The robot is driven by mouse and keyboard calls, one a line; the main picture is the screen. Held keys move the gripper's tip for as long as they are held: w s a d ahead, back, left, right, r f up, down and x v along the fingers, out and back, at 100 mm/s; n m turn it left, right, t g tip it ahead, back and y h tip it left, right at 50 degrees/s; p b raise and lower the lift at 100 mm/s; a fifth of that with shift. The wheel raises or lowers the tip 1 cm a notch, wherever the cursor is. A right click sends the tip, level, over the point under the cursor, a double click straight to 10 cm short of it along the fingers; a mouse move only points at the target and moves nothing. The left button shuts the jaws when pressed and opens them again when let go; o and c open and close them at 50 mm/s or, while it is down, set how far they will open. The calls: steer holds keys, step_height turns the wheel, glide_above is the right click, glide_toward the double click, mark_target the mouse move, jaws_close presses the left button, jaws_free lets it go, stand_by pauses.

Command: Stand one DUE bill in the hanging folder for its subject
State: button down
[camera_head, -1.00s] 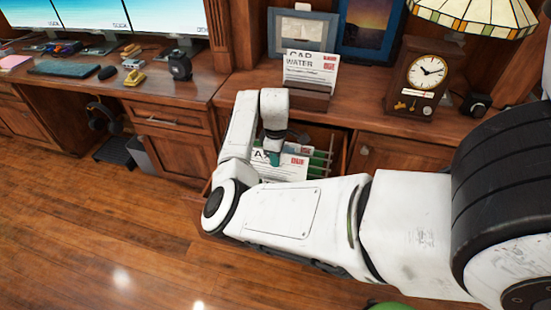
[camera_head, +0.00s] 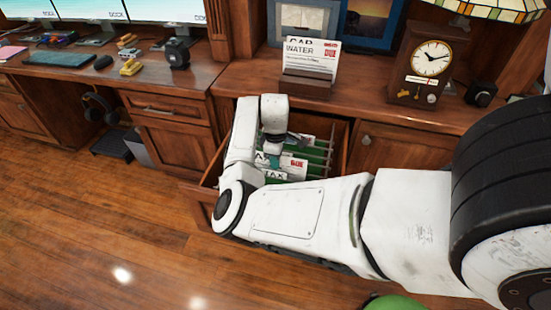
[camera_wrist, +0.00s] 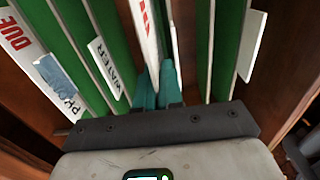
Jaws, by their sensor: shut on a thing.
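My gripper (camera_wrist: 158,85), with teal fingertips, is shut on a white bill (camera_wrist: 148,38) with red lettering, inside the open drawer. In the head view the held bill (camera_head: 295,165) shows a red DUE stamp low in the drawer, partly behind my arm. Another white paper with red DUE (camera_wrist: 18,38) stands at the wrist view's left, beside a partly covered tab.
The drawer (camera_head: 343,150) has wooden walls close around the folders. On the counter, a wooden holder (camera_head: 306,88) keeps more bills (camera_head: 311,58), with WATER on the front one. A clock (camera_head: 428,65) and framed pictures (camera_head: 303,20) stand nearby. A blank white tab (camera_wrist: 252,45) is at right.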

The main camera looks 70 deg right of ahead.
stand_by(0.3)
steer(key=c, duration=1.2)
jaws_free()
step_height(320, 180, up, 11)
steer(key=shift+f+p, duration=0.1)
steer(key=shift+p, duration=0.6)
